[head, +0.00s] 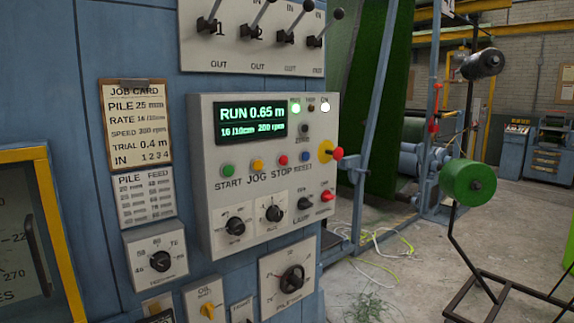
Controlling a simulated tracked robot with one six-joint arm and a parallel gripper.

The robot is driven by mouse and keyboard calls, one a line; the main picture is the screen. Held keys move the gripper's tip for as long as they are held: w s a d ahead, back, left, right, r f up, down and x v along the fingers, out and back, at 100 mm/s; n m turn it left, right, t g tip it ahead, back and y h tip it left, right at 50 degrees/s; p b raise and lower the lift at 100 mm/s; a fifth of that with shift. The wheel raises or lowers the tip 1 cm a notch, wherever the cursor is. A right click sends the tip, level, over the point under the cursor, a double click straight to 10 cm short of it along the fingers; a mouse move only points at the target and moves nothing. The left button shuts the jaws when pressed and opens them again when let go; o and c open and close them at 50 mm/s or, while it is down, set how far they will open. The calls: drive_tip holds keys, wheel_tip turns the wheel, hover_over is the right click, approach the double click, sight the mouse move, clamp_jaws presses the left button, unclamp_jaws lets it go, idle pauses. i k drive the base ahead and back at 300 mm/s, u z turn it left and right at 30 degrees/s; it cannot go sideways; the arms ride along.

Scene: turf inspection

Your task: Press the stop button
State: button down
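The stop button (283,160) is a small round red button on the grey control panel (213,246). It sits in a row between the yellow jog button (257,164) and the blue reset button (305,156), with the word STOP below it. The green start button (228,170) is at the row's left end. The display (250,122) above reads RUN 0.65 m and 200 rpm. A larger red mushroom button (338,153) on a yellow base projects from the panel's right edge. My gripper is not in view, and nothing covers the stop button.
Levers (290,28) project above the panel. Knobs (275,213) sit below the buttons. A job card (136,125) hangs to the left. A green roll (468,182) on a dark stand and loose cables (385,245) are on the right. Concrete floor shows between.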

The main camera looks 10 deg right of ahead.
sight(282, 160)
drive_tip(key=k, duration=1.25)
drive_tip(key=u, duration=0.65)
drive_tip(key=i, duration=2.05)
drive_tip(key=z, duration=0.45)
